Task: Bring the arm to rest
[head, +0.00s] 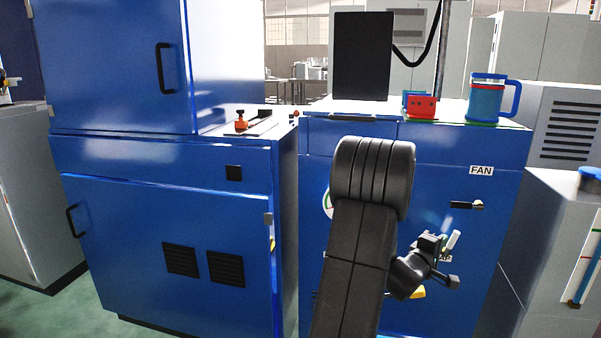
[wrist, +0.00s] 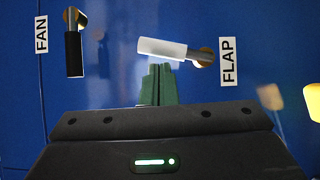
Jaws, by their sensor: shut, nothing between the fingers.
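My gripper (head: 441,242) is in front of the blue cabinet on the right (head: 462,150) in the head view, at the end of my bent arm. In the wrist view its green fingers (wrist: 158,84) are together with nothing between them. The fingertips are just below the white FLAP lever (wrist: 162,48), close to it; I cannot tell whether they touch. That lever also shows in the head view (head: 453,241), beside my gripper. The FAN lever (wrist: 74,52), with a black grip, is at the upper left in the wrist view and apart from my gripper.
A blue mug (head: 486,101) and a red box (head: 421,107) stand on the right cabinet, beside a dark screen (head: 362,56). Another blue cabinet (head: 165,225) is at left. A yellow knob (wrist: 313,102) is at the wrist view's right edge. Green floor shows at lower left.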

